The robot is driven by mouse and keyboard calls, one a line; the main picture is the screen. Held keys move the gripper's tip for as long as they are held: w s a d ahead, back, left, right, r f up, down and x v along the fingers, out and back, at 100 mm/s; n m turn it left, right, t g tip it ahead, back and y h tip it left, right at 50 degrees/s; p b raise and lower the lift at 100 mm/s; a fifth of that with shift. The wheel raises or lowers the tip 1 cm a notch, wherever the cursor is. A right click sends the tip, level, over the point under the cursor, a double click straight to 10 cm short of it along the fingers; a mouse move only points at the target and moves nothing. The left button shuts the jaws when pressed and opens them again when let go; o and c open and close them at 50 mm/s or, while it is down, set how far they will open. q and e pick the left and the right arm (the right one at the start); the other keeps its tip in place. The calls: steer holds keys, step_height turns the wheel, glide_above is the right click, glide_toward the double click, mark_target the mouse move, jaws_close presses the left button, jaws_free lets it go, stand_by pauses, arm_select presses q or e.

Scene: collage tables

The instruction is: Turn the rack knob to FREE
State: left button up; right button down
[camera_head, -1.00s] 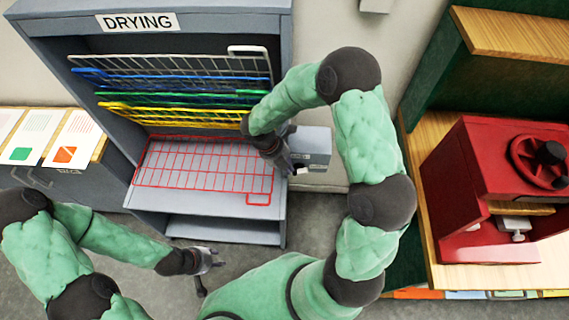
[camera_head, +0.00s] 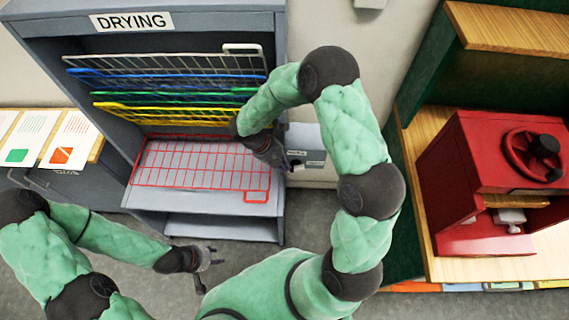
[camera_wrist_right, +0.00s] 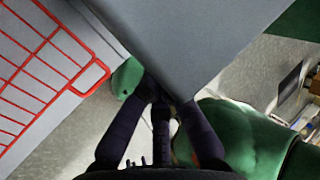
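The drying rack (camera_head: 268,215) stands left of centre, with a grey box (camera_head: 308,143) bearing a small label on its right side. My right gripper (camera_head: 290,163) is at the front of this box, beside the rack's right edge. In the right wrist view its dark fingers (camera_wrist_right: 168,98) are apart beneath a grey surface, and no held object is clear between them. I cannot make out the knob or its setting; the gripper and arm may hide it. My left gripper (camera_head: 213,256) is open and empty, low in front of the rack.
Coloured wire shelves fill the rack, and a red one (camera_head: 258,197) sticks out near my right gripper. A red press (camera_head: 470,150) stands on a wooden table at right. Printed sheets (camera_head: 68,140) lie on a cabinet at left. Grey floor is clear in front of the rack.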

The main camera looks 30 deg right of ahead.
steer(key=shift+a+f+g+h, duration=0.15)
steer(key=shift+f+g+h, duration=0.3)
steer(key=shift+h, duration=0.35)
steer(key=f+g+h, duration=0.1)
steer(key=g+h, duration=0.1)
steer(key=shift+w+f+h+p, duration=0.1)
steer(key=shift+w+h+p, duration=0.05)
steer(key=shift+h+p, duration=0.2)
steer(key=shift+f, duration=0.25)
steer(key=shift+f+g+h+b, duration=0.25)
steer(key=shift+f+h+b, duration=0.1)
steer(key=shift+f+h, duration=0.3)
steer(key=shift+s+d+f, duration=0.25)
steer(key=shift+d+f, duration=0.1)
